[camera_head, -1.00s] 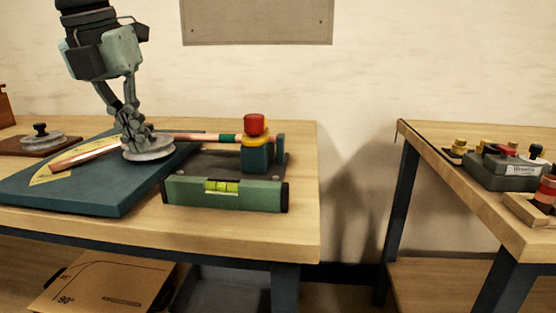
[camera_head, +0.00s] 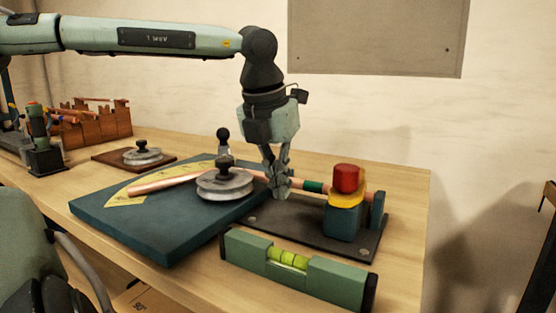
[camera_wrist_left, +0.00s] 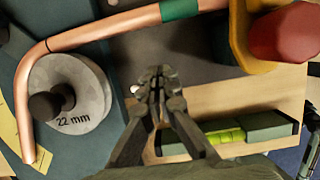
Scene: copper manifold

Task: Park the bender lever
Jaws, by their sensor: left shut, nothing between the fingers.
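My left gripper (camera_head: 279,188) is shut and empty, pointing down just right of the grooved bending wheel (camera_head: 225,187). In the left wrist view, its fingertips (camera_wrist_left: 157,80) are over the dark base plate, apart from the copper pipe (camera_wrist_left: 110,27). The wheel, marked "22 mm" (camera_wrist_left: 73,121), carries a dark knob (camera_wrist_left: 44,105). The pipe (camera_head: 155,183) bends around it and shows a green band (camera_head: 313,187). A red knob (camera_head: 346,178) tops the yellow and blue clamp (camera_head: 344,220). I cannot tell which part is the bender lever. My right gripper is not in view.
The blue board (camera_head: 150,230) bears a yellow angle scale (camera_head: 128,196). A green spirit level (camera_head: 298,268) lies along the front. A second wheel (camera_head: 142,156) on a brown board and a wooden rack (camera_head: 95,125) stand back left. The bench's right end is clear.

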